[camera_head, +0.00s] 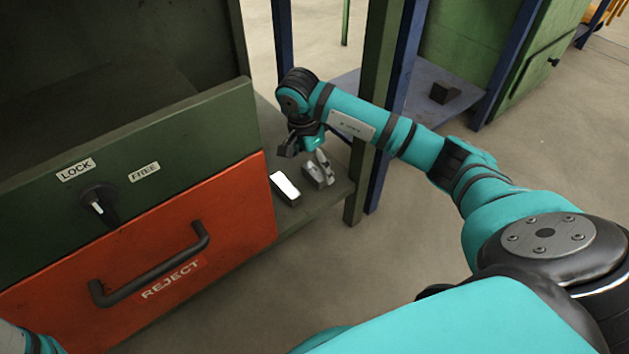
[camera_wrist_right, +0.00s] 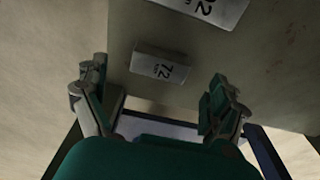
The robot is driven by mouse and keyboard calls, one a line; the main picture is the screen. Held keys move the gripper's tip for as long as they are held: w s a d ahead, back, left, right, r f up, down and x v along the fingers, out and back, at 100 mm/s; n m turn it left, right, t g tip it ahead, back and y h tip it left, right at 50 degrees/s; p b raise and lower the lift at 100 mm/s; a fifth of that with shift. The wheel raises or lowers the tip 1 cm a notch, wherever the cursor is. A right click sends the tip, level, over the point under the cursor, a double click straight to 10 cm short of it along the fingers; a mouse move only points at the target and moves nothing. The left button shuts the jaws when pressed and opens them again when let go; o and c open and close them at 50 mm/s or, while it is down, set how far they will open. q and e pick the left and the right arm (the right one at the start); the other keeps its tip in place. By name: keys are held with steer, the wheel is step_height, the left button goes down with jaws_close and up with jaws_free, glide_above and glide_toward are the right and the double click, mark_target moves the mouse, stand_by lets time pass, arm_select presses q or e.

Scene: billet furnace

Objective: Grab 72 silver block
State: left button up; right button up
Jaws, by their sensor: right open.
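A silver block marked 72 (camera_wrist_right: 160,67) lies on the shelf in the right wrist view, between and beyond my right gripper's fingers (camera_wrist_right: 157,106). The fingers are spread and do not touch it. In the head view my right gripper (camera_head: 305,154) hangs above the small shelf beside the orange drawer. A block (camera_head: 316,176) shows partly under it. A second silver block, with a bright top (camera_head: 286,185), lies just left of it; a block with a partly cut-off number also shows at the top of the right wrist view (camera_wrist_right: 207,8). My left gripper is out of view.
The small shelf (camera_head: 303,212) ends at a green post (camera_head: 356,185) on its right. The orange REJECT drawer (camera_head: 150,270) with its black handle and a green panel with a LOCK/FREE knob (camera_head: 98,205) stand at left. A dark block (camera_head: 444,92) lies on another shelf behind.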

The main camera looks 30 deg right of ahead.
mark_target(313, 174)
steer(key=f, duration=0.1)
steer(key=f+b, duration=0.1)
steer(key=f, duration=0.1)
steer(key=shift+d, duration=0.25)
steer(key=shift+r, duration=0.15)
steer(key=c, duration=1.8)
steer(key=shift+r, duration=0.1)
